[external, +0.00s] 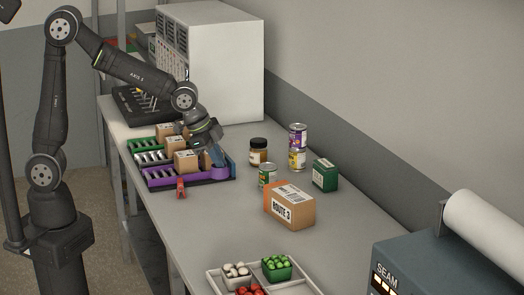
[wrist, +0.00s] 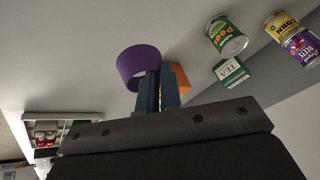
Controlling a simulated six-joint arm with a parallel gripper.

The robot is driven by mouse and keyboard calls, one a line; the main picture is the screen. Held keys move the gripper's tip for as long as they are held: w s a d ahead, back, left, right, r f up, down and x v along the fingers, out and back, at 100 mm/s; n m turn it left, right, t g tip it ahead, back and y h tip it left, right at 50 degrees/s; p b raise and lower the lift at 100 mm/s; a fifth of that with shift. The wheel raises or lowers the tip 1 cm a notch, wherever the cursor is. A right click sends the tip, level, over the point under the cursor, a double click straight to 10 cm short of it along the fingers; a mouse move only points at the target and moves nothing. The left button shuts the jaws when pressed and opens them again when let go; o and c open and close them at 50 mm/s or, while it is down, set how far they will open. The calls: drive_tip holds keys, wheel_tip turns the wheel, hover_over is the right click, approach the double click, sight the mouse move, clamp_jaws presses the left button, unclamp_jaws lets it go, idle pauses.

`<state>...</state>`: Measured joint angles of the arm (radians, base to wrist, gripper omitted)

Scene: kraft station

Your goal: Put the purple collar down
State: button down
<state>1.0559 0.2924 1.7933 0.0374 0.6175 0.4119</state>
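The purple collar (external: 219,174) is a short open ring at the right end of the purple lane (external: 172,180) in the external view. In the wrist view the purple collar (wrist: 130,67) hangs at my fingertips, its opening visible. My gripper (external: 214,155) points down with blue fingers. In the wrist view my gripper (wrist: 160,75) has its fingers close together, with the collar's right wall between them. I cannot tell whether the collar touches the surface below it.
Several brown boxes (external: 186,160) stand in the lane rack. A red figure-like item (external: 181,188) stands in front. Cans, a brown jar (external: 258,151), a green tea box (external: 325,175) and the ROUTE 3 carton (external: 290,208) stand right. A divided tray (external: 297,286) is nearer; table between is clear.

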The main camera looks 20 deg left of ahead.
drive_tip(key=shift+m, duration=0.4)
drive_tip(key=w+d+r, duration=0.1)
drive_tip(key=d, duration=0.5)
drive_tip(key=w+d+r, duration=0.1)
drive_tip(key=d, duration=0.5)
drive_tip(key=w+d+r, duration=0.1)
drive_tip(key=d, duration=0.5)
drive_tip(key=shift+w, duration=0.1)
drive_tip(key=w+d+f+m, duration=0.1)
drive_tip(key=w+d+f, duration=0.1)
drive_tip(key=d, duration=1.1)
drive_tip(key=shift+h, duration=0.3)
drive_tip(key=w+f, duration=0.2)
drive_tip(key=w, duration=0.1)
drive_tip(key=w+f, duration=0.2)
drive_tip(key=w, duration=0.2)
drive_tip(key=w+f, duration=0.2)
drive_tip(key=w, duration=0.2)
drive_tip(key=shift+d+f, duration=0.2)
drive_tip(key=shift+f, duration=2.15)
drive_tip(key=shift+f, duration=0.1)
